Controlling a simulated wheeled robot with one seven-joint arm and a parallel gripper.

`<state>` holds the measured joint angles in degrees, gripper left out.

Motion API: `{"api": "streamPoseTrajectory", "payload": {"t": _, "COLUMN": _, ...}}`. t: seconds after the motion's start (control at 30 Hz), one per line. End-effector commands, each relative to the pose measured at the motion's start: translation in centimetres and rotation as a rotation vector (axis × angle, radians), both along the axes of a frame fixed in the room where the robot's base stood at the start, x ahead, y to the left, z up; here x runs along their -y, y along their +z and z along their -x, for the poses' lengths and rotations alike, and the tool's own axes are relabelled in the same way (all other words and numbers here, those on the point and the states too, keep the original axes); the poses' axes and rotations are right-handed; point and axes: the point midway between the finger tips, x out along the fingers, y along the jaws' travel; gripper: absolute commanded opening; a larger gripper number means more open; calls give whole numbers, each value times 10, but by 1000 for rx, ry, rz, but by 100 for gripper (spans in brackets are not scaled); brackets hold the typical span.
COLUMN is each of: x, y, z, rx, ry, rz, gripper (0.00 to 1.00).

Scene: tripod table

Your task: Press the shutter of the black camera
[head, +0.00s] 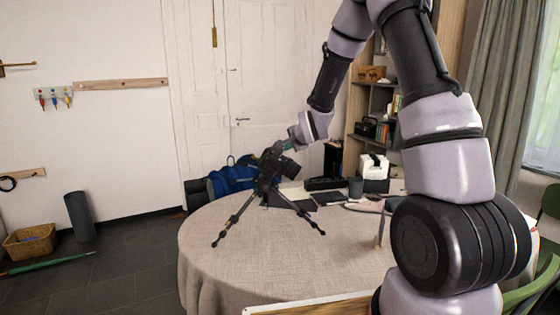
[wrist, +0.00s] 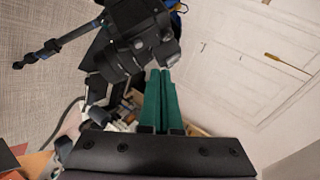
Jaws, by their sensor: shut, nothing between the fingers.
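The black camera (head: 272,167) sits on a small black tripod (head: 264,190) with spread legs, standing on the round table (head: 215,255). My gripper (head: 283,146) reaches down from the upper right to the top of the camera; its fingers are hard to make out in the head view. In the wrist view, the green fingers (wrist: 160,76) are together and empty. Their tips are right beside the camera body (wrist: 140,30), close to its dials. I cannot tell whether they touch it. The shutter button cannot be picked out clearly.
Behind the tripod, the table holds dark flat items (head: 327,197), a black cylinder (head: 356,187) and a white-and-black box (head: 374,172). A blue bag (head: 232,177) is beyond the table. The table's front left is clear.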

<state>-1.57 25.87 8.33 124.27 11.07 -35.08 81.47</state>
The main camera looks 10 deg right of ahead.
Motion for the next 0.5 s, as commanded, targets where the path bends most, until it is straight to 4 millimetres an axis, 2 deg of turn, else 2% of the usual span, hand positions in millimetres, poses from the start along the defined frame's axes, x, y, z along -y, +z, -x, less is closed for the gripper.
{"api": "streamPoseTrajectory", "payload": {"t": 0.2, "x": -9, "y": -18, "z": -5, "rx": -2, "ry": 0, "rz": 0, "gripper": 0}}
{"api": "streamPoseTrajectory", "payload": {"t": 0.5, "x": -12, "y": -23, "z": -6, "rx": 0, "ry": 0, "rz": 1, "gripper": 0}}
